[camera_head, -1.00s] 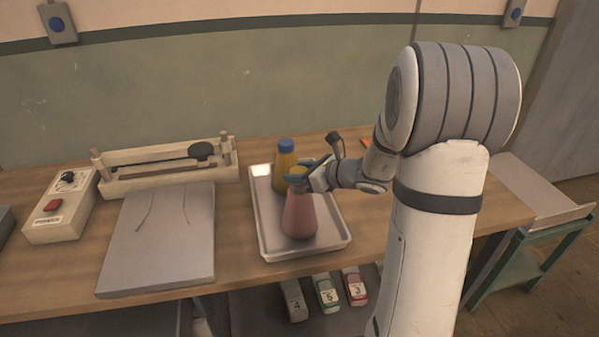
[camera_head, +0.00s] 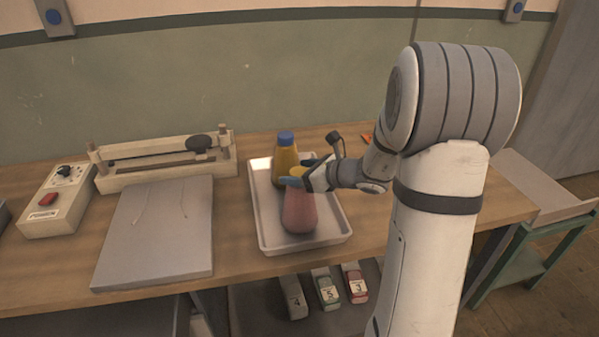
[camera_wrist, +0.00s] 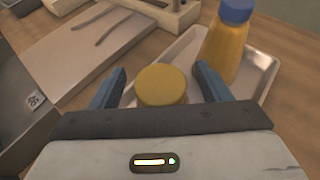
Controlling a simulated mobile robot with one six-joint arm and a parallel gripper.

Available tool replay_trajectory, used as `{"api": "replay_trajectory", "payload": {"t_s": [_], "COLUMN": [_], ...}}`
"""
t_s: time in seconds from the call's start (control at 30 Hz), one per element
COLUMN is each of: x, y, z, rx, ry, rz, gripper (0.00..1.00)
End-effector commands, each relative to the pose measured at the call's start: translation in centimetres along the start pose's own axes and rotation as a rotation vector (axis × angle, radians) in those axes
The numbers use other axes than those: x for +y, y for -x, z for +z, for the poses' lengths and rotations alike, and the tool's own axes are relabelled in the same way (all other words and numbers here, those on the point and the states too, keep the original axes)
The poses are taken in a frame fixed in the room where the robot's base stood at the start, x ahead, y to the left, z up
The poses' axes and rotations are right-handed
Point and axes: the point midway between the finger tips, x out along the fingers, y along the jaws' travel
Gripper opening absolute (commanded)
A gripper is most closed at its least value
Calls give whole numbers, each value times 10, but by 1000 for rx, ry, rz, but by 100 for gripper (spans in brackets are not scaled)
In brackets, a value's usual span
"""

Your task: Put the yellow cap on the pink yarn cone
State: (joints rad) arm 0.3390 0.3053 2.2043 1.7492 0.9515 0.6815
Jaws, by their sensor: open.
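The pink yarn cone (camera_head: 299,213) stands upright in the tray (camera_head: 333,240) in the head view. My gripper (camera_head: 299,173) is at its top and hides the tip. The yellow cap (camera_head: 298,171) shows a little between my fingers there. In the wrist view the yellow cap (camera_wrist: 162,84) sits between my two blue fingers (camera_wrist: 160,88), with gaps on both sides, so my gripper is open around it.
A yellow bottle with a blue top (camera_head: 285,163) stands in the tray just behind the cone, close to my gripper; it also shows in the wrist view (camera_wrist: 229,45). A grey board (camera_head: 155,235), a wooden frame device (camera_head: 165,164) and a switch box (camera_head: 57,200) lie to the left.

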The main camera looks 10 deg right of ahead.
Motion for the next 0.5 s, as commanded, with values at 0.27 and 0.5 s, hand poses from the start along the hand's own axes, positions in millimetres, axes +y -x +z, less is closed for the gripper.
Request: {"api": "replay_trajectory", "payload": {"t_s": [0.27,0.5], "x": [0,-1], "y": [2,36], "z": [0,0], "rx": [0,-1], "ry": [0,1], "rz": [-1,-4], "gripper": [71,71]}}
